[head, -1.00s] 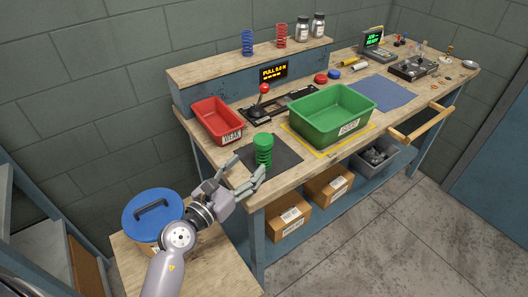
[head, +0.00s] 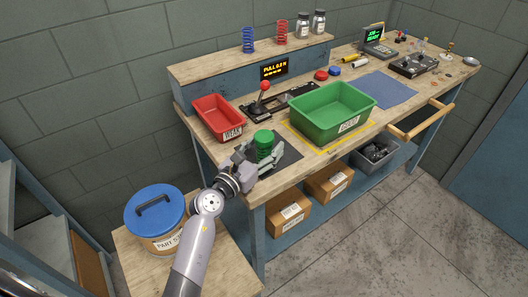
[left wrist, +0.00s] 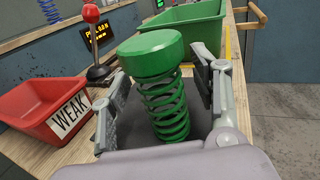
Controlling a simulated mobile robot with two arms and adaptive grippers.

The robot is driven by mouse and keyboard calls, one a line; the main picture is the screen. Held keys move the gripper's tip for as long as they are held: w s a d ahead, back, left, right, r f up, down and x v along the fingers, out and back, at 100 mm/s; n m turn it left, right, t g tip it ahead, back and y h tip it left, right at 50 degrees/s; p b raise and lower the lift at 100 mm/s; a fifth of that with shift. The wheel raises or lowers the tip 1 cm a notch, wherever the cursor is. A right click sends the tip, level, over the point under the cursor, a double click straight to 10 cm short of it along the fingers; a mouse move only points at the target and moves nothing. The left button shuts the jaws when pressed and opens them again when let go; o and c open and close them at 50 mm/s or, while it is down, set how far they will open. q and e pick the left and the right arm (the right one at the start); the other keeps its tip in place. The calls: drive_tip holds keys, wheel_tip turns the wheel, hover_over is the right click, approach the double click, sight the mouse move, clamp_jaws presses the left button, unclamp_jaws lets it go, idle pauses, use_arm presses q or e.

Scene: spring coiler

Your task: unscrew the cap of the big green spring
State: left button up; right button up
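The big green spring (left wrist: 166,108) stands upright on a dark mat (head: 287,152) on the workbench. Its wide green cap (left wrist: 151,53) sits on top; in the head view the cap (head: 263,137) shows just above my left gripper. My left gripper (head: 262,158) is open, with one finger on each side of the spring; in the left wrist view its fingers (left wrist: 160,98) stand apart from the coils with gaps visible. My right gripper is not in view.
A red bin marked WEAK (head: 221,119) stands left of the spring, and a large green bin (head: 331,112) to its right. A red-knobbed lever (head: 263,92) is behind. A blue-lidded bucket (head: 156,213) stands on the lower table at left.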

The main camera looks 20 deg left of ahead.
use_arm(q)
clamp_jaws()
idle(0.5)
drive_tip(key=shift+r, duration=0.1)
